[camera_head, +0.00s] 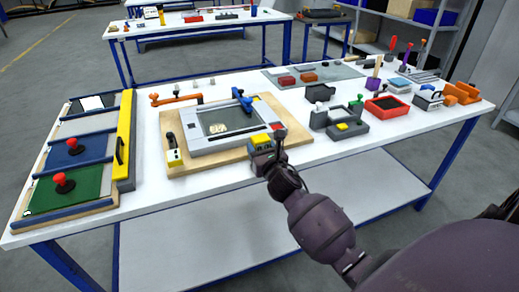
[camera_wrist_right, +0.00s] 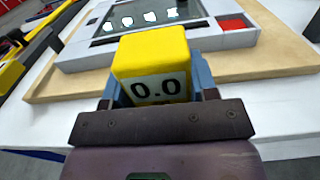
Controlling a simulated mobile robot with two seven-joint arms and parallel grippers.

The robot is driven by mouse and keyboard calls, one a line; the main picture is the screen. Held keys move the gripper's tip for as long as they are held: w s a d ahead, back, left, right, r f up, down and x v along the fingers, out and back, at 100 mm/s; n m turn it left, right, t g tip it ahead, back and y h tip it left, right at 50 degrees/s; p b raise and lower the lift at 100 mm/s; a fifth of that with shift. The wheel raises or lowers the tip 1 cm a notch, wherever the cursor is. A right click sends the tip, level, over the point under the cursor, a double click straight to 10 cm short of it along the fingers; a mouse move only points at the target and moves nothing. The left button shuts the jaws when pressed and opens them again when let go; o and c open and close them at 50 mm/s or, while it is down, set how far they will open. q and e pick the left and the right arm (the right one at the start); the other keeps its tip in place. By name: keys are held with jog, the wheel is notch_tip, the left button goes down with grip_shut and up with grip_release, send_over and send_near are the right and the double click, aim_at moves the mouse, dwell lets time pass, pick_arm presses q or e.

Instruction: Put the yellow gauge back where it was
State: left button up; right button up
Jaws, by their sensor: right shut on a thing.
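The yellow gauge (camera_wrist_right: 152,60) has a white face reading "0.0", turned toward the camera in the right wrist view. My right gripper (camera_head: 264,153) is shut on it, with a blue-grey finger on each side. In the head view the gauge (camera_head: 260,140) is at the front right corner of the wooden board (camera_head: 205,165), beside the grey framed panel (camera_head: 184,128). I cannot tell whether its underside touches the board or table. My left gripper is not in view.
Further left are a yellow bar (camera_head: 124,135) and panels with red knobs (camera_head: 63,181). To the right are a grey holder with a yellow block (camera_head: 343,127) and a red tray (camera_head: 387,106). The front table strip is clear.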

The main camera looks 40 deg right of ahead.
jog(key=o, duration=1.1)
jog(key=shift+r, duration=0.2)
jog(key=v, duration=1.2)
jog(key=s+a+f+m+g+y, duration=0.2)
jog(key=s+f+m, duration=0.7)
jog(key=m, duration=0.7)
jog(key=s+a+f+m+g+y, duration=0.1)
jog(key=s+a+f+m+g, duration=0.3)
jog(key=s+f+m, duration=0.5)
jog(key=shift+s+a+f+m+y+p, duration=0.35)
jog(key=shift+a+m, duration=0.55)
jog(key=shift+m, duration=2.8)
